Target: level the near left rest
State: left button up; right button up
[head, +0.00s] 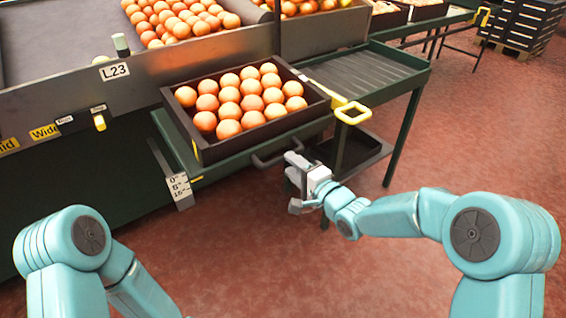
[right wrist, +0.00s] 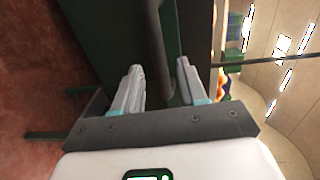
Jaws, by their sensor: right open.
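The near left rest (head: 240,160) is a dark green shelf on the front of the sorting stand. My right gripper (head: 292,181) is open and empty, just in front of and below this handle. In the right wrist view a dark bar (right wrist: 154,45) lies ahead between the spread fingers (right wrist: 160,72). My left gripper is out of view.
A yellow loop handle (head: 352,112) sticks out right of the crate. An empty green roller shelf (head: 370,72) stands behind it, with a dark lower tray (head: 350,160) beneath. Sign L23 (head: 114,71) is on the stand. Red floor in front is clear.

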jog(key=shift+b+x, duration=0.4)
jog(key=shift+x, duration=1.95)
grip_shut()
notch_tip(320, 180, up, 4)
jog(key=p, duration=0.3)
jog(key=shift+w, duration=0.15)
jog(key=shift+f, duration=0.15)
grip_release()
jog(key=shift+f, duration=0.1)
